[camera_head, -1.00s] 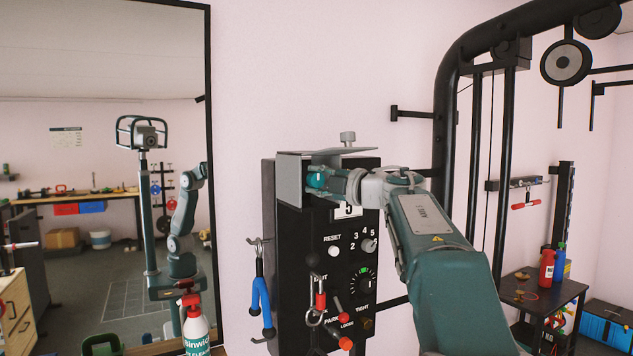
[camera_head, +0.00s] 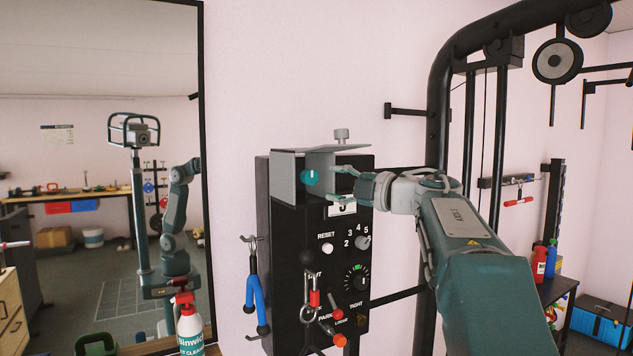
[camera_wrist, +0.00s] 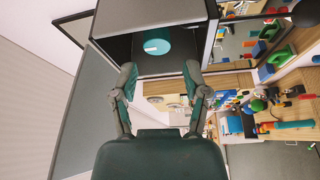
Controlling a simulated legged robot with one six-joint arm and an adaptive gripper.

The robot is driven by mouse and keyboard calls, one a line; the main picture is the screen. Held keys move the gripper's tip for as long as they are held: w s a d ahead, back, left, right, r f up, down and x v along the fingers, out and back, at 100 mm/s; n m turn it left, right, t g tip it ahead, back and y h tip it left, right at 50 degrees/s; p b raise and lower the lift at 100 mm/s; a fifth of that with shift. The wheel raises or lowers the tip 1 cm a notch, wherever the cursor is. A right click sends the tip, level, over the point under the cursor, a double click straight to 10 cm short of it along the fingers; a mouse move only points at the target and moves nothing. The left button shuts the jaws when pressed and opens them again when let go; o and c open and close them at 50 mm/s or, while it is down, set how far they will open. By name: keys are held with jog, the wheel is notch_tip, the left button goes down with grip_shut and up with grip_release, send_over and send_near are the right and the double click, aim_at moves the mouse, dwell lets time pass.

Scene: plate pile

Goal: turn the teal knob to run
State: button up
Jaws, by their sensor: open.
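The teal knob (camera_head: 309,177) sits at the top of the black control panel (camera_head: 290,235), under a grey metal hood. A white mark shows on its face, close to upright in the head view. In the wrist view the knob (camera_wrist: 151,42) lies ahead, between and beyond the fingertips. My gripper (camera_head: 338,184) is open and empty, just right of the knob and apart from it. Its two fingers also show spread in the wrist view (camera_wrist: 160,78). Any run label by the knob cannot be read.
The grey hood (camera_head: 288,180) shields the knob above and at the left side. Below are a reset button (camera_head: 327,248), a numbered selector (camera_head: 362,242), a dial (camera_head: 356,278) and red-tipped levers. Blue-handled pliers (camera_head: 256,300) hang at left. A mirror (camera_head: 205,120) stands left; a black frame stands right.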

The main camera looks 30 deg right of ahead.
jog(key=v, duration=0.5)
dwell(0.5)
